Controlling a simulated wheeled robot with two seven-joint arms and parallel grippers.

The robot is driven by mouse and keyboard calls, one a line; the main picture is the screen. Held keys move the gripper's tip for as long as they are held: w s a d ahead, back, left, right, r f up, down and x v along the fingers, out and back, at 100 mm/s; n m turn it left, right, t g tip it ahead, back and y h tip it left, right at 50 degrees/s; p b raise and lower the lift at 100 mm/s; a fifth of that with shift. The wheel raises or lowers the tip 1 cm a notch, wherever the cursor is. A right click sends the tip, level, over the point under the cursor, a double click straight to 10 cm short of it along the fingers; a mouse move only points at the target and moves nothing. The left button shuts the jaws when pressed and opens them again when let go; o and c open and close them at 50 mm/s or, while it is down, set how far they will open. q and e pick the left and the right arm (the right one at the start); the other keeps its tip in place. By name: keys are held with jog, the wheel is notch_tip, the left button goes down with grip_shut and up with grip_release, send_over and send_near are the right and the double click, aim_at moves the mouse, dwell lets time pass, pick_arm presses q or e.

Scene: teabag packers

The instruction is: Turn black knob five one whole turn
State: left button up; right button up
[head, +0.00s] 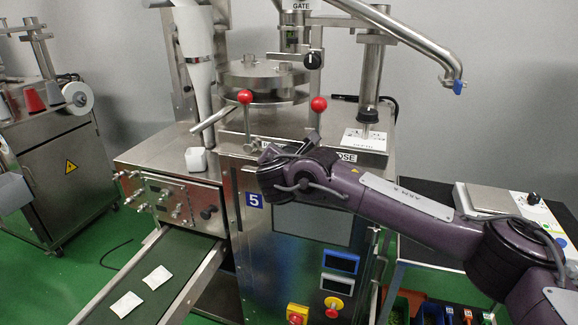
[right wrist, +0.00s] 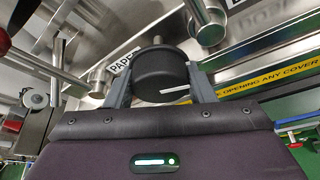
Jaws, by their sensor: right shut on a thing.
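In the right wrist view, a round black knob (right wrist: 158,70) with a white pointer line sits between the two grey fingers of my right gripper (right wrist: 160,82). The fingers are shut on its sides. A "PAPER" label is beside it. In the head view my right gripper (head: 297,146) is at the upper front of the steel machine marked with a blue "5" plate (head: 254,200). My wrist hides the held knob there. My left gripper is not in view.
Two red-ball levers (head: 319,104) stand just behind my right gripper. Another black knob (head: 312,60) is higher, under the "GATE" label. A chute with two teabags (head: 157,277) slopes down at left. A scale (head: 490,198) is at right.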

jog(key=o, duration=1)
